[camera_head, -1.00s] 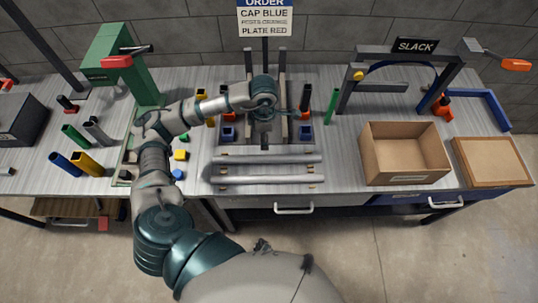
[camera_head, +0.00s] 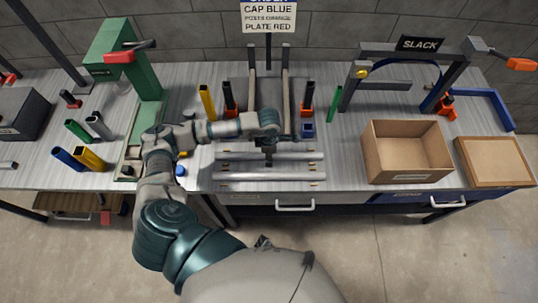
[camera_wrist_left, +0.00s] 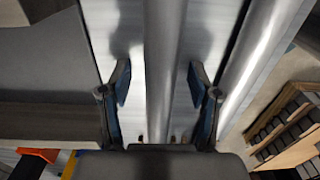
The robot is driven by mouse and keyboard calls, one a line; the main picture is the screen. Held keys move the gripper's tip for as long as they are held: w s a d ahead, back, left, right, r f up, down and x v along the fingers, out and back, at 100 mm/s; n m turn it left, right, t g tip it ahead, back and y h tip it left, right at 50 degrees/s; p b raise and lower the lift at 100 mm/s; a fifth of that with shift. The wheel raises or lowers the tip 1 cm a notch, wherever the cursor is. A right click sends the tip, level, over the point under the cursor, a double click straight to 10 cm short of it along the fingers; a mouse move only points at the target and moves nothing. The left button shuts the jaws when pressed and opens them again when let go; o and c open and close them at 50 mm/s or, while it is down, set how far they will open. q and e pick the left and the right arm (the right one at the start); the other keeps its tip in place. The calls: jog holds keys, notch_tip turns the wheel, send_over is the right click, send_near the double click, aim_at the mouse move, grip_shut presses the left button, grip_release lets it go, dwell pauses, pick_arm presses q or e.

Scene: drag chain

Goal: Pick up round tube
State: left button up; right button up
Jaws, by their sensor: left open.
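Two long grey round tubes lie side by side, left to right, at the front of the bench: a far tube (camera_head: 235,156) and a near tube (camera_head: 245,177). My left gripper (camera_head: 268,161) is open and points down over the far tube. In the left wrist view, the far tube (camera_wrist_left: 163,50) runs between the spread fingers of my left gripper (camera_wrist_left: 158,88), with gaps on both sides. The near tube (camera_wrist_left: 262,55) lies outside the right finger. Part of the far tube is hidden by the gripper in the head view. My right gripper is not in view.
A grey fixture with upright posts (camera_head: 287,95) stands behind the tubes. An open cardboard box (camera_head: 408,177) and a flat brown board (camera_head: 495,160) are at right. A green press (camera_head: 130,70) and several coloured tubes stand at left.

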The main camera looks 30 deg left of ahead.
pick_arm(q)
grip_shut()
jog(key=shift+r, duration=0.2)
